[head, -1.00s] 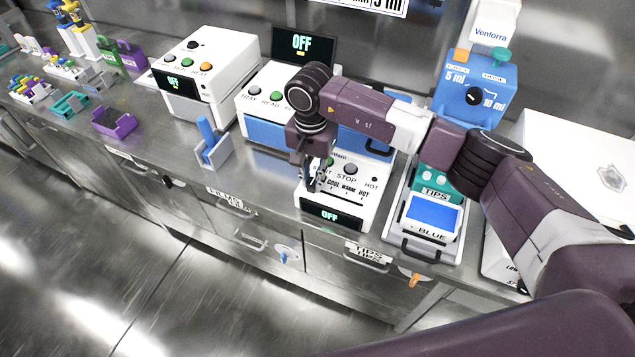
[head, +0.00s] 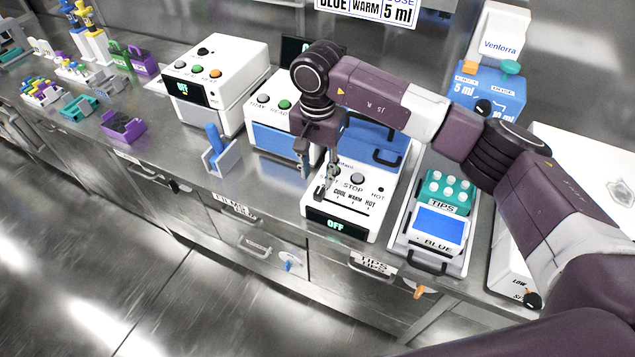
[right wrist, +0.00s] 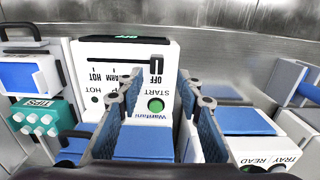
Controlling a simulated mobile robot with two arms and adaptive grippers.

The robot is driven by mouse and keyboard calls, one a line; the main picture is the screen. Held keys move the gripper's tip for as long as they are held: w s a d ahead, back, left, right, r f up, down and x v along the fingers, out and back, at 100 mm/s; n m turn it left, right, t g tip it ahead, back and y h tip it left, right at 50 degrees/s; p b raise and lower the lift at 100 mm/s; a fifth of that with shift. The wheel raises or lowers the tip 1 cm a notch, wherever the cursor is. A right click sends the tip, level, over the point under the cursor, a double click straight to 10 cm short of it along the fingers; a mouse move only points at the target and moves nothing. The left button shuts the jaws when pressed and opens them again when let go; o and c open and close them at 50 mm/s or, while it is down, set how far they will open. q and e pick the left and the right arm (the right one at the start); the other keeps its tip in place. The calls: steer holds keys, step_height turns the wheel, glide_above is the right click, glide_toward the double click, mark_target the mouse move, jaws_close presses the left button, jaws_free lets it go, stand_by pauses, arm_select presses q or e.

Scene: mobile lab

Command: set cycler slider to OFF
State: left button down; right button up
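The white cycler (head: 378,208) stands on the bench, with COOL, WARM and HOT marks and a front display (head: 335,225) that reads OFF. In the right wrist view the cycler appears upside down; its slider knob (right wrist: 157,64) sits at the OFF end of the dark slot. My right gripper (head: 319,172) is above the cycler's left part. In the right wrist view its fingers (right wrist: 162,88) are spread, with nothing between them, apart from the knob. My left gripper is not in view.
A tray with a teal TIPS rack (head: 448,190) and a blue block (head: 438,226) stands right of the cycler. A white device with blue front (head: 272,138) and a blue-handled holder (head: 221,155) are to the left. A blue dial box (head: 490,85) is behind.

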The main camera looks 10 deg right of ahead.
mark_target(317, 190)
step_height(317, 190, up, 6)
steer(key=shift+r, duration=0.15)
stand_by(0.5)
